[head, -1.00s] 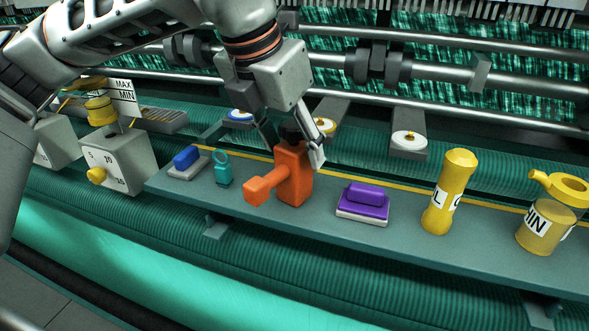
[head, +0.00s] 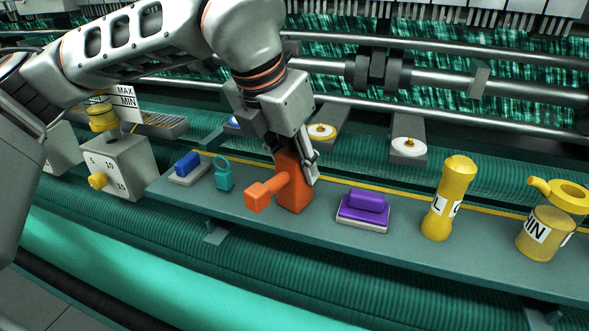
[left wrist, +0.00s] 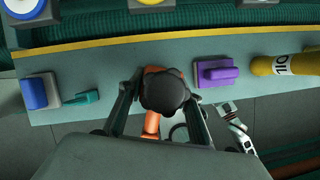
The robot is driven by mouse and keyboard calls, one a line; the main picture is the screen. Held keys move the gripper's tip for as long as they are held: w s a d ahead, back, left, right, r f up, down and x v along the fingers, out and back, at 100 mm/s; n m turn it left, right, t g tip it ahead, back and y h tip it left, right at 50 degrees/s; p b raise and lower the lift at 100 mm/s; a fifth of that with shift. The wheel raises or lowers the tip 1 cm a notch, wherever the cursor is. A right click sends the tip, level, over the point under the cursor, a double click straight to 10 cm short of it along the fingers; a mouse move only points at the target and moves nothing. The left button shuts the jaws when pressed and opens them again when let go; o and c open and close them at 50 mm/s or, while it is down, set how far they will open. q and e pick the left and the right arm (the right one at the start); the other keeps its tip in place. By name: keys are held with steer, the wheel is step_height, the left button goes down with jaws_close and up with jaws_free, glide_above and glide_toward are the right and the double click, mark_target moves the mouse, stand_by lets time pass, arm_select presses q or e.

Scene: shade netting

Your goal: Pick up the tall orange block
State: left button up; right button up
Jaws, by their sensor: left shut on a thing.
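The tall orange block (head: 294,192) stands upright on the grey-green shelf, with an orange arm ending in a square head sticking out at its front left. My left gripper (head: 292,160) comes down from above and is shut on its upper part, one finger against its right side. The base appears to rest on the shelf. In the left wrist view, the orange block (left wrist: 152,124) shows between the two fingers (left wrist: 160,100), partly covered by a dark round cap.
On the shelf (head: 400,238), a teal ring-topped piece (head: 223,174) and a blue block (head: 187,162) stand left; a purple block (head: 364,205), a yellow bottle (head: 446,200) and a yellow jar (head: 547,232) stand right. Dials and rollers lie behind.

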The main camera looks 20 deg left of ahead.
steer(key=shift+r+p, duration=0.55)
steer(key=c, duration=0.7)
arm_select(q)
step_height(320, 180, up, 20)
arm_select(e)
steer(key=shift+a, duration=0.1)
steer(key=shift+c, duration=0.3)
